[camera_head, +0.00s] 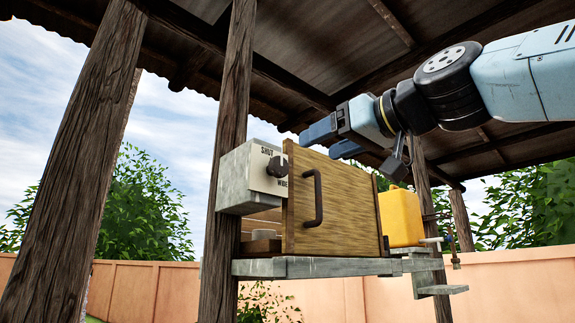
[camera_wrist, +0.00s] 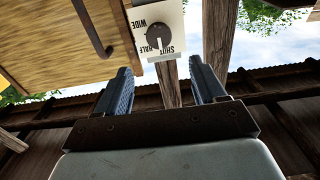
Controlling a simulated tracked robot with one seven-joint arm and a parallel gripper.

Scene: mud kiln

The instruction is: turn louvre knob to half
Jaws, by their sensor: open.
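The dark louvre knob (camera_head: 277,167) sits on the white face of a grey box fixed to a wooden post. In the wrist view the knob (camera_wrist: 159,40) shows turned over, with the labels WIDE, HALF and SHUT around it. A pale mark on it faces roughly down, toward the SHUT side, but the exact setting is too small to tell. My gripper (camera_head: 318,143) is open and empty, up and right of the knob in the head view. In the wrist view my gripper (camera_wrist: 160,66) has its fingers apart, with the knob beyond their tips, untouched.
A wooden door panel (camera_head: 345,208) with a dark handle (camera_head: 317,198) stands close right of the knob, below my gripper. A yellow container (camera_head: 400,217) stands behind it on a grey shelf (camera_head: 310,267). The post (camera_head: 229,130) rises beside the box; open air lies left.

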